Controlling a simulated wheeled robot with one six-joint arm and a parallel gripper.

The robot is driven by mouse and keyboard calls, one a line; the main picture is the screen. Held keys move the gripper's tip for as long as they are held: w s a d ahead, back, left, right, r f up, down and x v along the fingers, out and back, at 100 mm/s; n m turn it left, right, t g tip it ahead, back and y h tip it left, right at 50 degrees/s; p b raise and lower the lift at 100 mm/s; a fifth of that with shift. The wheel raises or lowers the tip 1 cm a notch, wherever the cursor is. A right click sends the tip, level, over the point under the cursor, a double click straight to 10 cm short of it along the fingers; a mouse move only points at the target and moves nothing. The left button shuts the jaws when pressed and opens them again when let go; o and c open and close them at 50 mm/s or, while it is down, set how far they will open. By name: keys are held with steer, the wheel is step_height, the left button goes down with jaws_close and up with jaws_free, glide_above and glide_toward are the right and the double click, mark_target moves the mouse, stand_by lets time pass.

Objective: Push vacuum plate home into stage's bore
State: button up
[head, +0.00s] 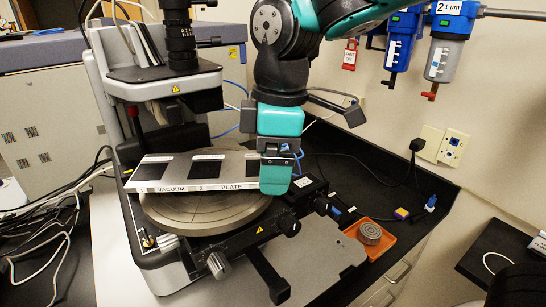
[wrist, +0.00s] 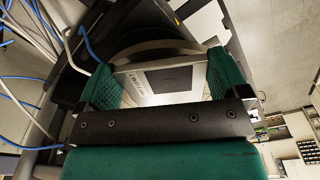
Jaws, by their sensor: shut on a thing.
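The vacuum plate (head: 208,172) is a flat light-grey bar with dark square pads and the words VACUUM PLATE on its front edge. My gripper (head: 276,172) is shut on its right end and holds it roughly level over the round grey stage (head: 205,214). In the wrist view the plate (wrist: 165,78) lies between the two green fingers of my gripper (wrist: 165,82), with the curved stage rim (wrist: 160,50) beyond it. The plate hides the middle of the stage, so I cannot see the bore or tell whether the plate touches the stage.
The profiler's column and dark optical head (head: 180,85) stand above and behind the plate's left part. An orange tray (head: 370,237) with a round grey piece sits at the right. Stage knobs (head: 218,264) stick out in front. Loose cables (head: 50,220) lie at the left.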

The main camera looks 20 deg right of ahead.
steer(key=shift+f+b, duration=0.5)
steer(key=shift+f, duration=0.25)
steer(key=shift+s+f, duration=0.1)
steer(key=shift+f, duration=0.05)
stand_by(0.3)
steer(key=shift+r+p, duration=0.85)
steer(key=shift+r, duration=0.2)
steer(key=o, duration=0.8)
steer(key=shift+c, duration=0.2)
steer(key=c, duration=0.9)
steer(key=shift+o, duration=0.2)
